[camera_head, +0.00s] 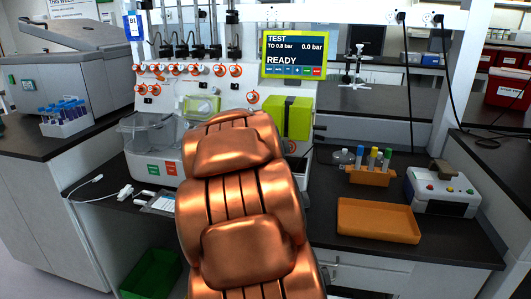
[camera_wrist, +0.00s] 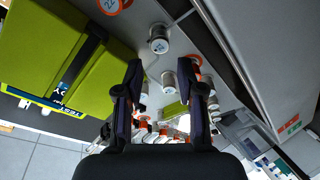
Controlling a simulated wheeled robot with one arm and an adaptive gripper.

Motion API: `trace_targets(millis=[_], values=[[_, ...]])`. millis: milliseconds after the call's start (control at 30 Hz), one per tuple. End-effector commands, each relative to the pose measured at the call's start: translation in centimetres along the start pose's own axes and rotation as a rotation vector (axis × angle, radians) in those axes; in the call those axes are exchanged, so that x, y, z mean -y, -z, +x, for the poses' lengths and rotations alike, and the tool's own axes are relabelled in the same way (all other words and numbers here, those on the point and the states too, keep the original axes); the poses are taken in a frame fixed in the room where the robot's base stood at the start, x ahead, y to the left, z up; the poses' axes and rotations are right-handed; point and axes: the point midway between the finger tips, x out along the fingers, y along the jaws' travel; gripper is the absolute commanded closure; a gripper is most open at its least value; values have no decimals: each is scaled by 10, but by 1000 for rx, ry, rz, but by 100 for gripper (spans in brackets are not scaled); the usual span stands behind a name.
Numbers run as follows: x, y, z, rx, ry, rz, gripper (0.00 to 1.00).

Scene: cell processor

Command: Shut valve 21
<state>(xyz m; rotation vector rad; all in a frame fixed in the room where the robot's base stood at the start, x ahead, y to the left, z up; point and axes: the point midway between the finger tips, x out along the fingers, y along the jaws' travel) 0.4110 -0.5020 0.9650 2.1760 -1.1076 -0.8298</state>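The white cell processor (camera_head: 225,95) stands on the bench in the head view, with several orange-ringed valves (camera_head: 195,69) on its front panel. I cannot read their numbers there. My copper-coloured arm covers the middle of the head view and hides my gripper. In the wrist view my gripper (camera_wrist: 163,98) is open, with two dark fingers apart. A grey valve knob (camera_wrist: 158,41) lies ahead and a smaller knob (camera_wrist: 168,80) shows between the fingers. An orange ring marked 22 (camera_wrist: 110,4) is at the top edge. I cannot tell which knob is valve 21.
A green-yellow box (camera_wrist: 60,55) is close at left in the wrist view. An orange tray (camera_head: 377,220), a tube rack (camera_head: 368,176) and a small device (camera_head: 441,190) sit on the right bench. A green bin (camera_head: 150,275) is below.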

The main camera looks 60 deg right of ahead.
Motion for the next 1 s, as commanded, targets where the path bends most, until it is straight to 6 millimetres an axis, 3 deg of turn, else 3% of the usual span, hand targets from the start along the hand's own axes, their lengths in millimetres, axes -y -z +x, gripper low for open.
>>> trace_targets(millis=[267, 800, 1000], values=[[-1, 0, 11, 0, -2, 0, 62], [0, 0, 66, 1, 0, 1, 62], [-1, 1, 76, -2, -2, 0, 62]])
